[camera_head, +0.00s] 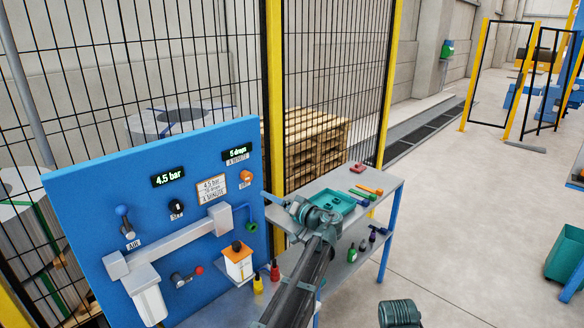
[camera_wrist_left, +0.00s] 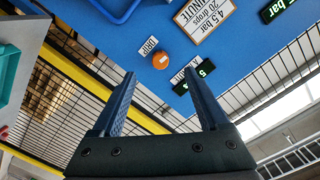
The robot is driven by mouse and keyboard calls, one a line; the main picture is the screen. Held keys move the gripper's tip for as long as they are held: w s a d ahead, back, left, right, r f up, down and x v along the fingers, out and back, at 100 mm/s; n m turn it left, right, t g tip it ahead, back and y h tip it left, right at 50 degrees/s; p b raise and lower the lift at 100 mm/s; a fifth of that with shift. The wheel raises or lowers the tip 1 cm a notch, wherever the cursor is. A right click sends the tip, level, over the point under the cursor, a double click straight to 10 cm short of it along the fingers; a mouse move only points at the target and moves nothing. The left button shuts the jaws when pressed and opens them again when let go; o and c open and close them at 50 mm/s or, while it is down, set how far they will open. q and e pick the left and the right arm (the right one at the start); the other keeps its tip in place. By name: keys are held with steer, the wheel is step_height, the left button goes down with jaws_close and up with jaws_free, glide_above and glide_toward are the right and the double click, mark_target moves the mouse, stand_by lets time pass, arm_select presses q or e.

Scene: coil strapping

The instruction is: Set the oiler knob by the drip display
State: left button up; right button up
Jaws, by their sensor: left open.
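The orange oiler knob (camera_head: 246,176), labelled DRIP, sits on the upper right of the blue panel (camera_head: 85,205). The drip display (camera_head: 240,153) above it reads 5 drops a minute. A placard (camera_head: 212,188) reads 4.5 bar, 20 drops a minute. My left gripper (camera_head: 268,202) is open and empty, to the right of the knob and apart from it. In the left wrist view the knob (camera_wrist_left: 161,60) shows beyond and between the open fingertips (camera_wrist_left: 159,74). My right gripper is not in view.
The panel also carries a 4.5 bar display (camera_head: 168,176), a black knob (camera_head: 177,207), a blue-handled valve (camera_head: 124,219) and an orange-topped oiler bowl (camera_head: 238,262). A grey shelf table (camera_head: 392,185) with a teal tray (camera_head: 333,201) stands right. Mesh fence runs behind.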

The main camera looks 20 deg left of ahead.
mark_target(250, 177)
arm_select(q)
steer(key=x, duration=0.4)
steer(key=w+r+x, duration=0.1)
steer(key=x, duration=0.4)
steer(key=w+r+x, duration=0.1)
steer(key=x, duration=0.4)
steer(key=shift+d, duration=0.45)
jaws_close()
